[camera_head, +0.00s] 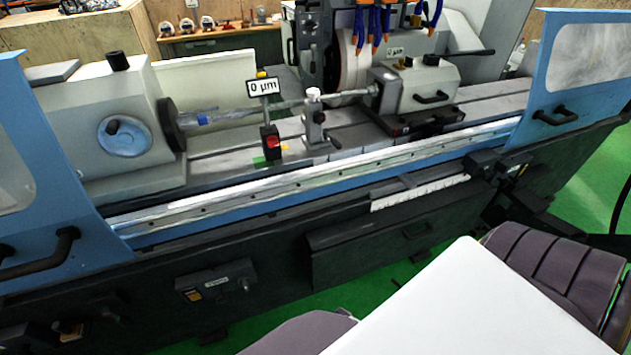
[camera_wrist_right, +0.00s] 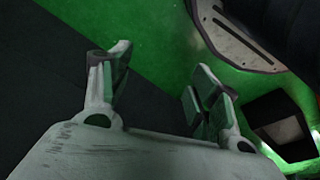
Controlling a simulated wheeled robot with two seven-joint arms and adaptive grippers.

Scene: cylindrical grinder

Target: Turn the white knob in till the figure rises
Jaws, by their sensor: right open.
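A sign reading "0 µm" (camera_head: 264,87) stands on a post just left of the knob. My left gripper is not in view.
The headstock (camera_head: 100,100) stands left, the tailstock (camera_head: 425,85) and grinding wheel (camera_head: 352,65) behind and right. Blue guards (camera_head: 585,65) flank the opening. A red-buttoned black gauge (camera_head: 270,142) stands close to the rest. The front of the bed between the guards is open.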

